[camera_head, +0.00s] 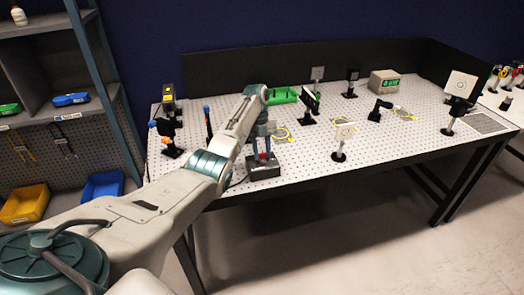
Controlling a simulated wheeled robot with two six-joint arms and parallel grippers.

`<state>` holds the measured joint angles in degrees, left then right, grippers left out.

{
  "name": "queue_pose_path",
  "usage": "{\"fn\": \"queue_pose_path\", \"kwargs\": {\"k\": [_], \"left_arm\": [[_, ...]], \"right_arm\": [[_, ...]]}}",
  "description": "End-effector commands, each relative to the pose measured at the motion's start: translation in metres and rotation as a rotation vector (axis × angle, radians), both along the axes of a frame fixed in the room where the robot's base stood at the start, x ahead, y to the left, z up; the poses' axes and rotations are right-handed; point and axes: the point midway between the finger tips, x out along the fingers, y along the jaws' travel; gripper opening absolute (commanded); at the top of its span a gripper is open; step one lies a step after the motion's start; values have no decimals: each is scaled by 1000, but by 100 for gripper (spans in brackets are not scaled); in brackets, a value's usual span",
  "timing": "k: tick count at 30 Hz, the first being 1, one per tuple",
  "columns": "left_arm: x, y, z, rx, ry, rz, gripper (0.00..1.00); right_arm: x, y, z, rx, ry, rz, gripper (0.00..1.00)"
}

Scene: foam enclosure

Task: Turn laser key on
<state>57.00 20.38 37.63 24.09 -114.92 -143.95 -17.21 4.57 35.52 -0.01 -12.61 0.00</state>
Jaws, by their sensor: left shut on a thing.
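A small dark box (265,171) stands at the front edge of the perforated table. It appears to be the laser key box. My left gripper (263,157) points down onto its top, shut on a small red part there that I take to be the laser key. The fingers and arm hide most of this part, and I cannot tell which way the key is turned. My right gripper is not in view.
The optics table (370,147) holds several mounts, including a white card on a post (344,133). A green tray (283,95) and a grey box with a green display (384,82) stand farther back. Shelving with yellow (25,204) and blue bins (103,186) is at left.

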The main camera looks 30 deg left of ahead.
Motion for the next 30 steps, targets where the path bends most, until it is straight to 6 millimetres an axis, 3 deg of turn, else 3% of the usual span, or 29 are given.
{"fn": "queue_pose_path", "kwargs": {"k": [4,5,7,8,19,30], "left_arm": [[1,1,3,2,-7,2,6],[2,1,3,2,-7,2,35],[1,1,2,2,-5,1,49],[1,1,2,2,-5,1,51],[3,2,9,1,-3,2,51],[21,23,74,0,-4,2,51]], "right_arm": [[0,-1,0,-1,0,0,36],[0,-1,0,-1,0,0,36],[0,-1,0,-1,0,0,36],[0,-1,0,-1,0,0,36],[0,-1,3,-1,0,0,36],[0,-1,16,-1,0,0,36]]}}
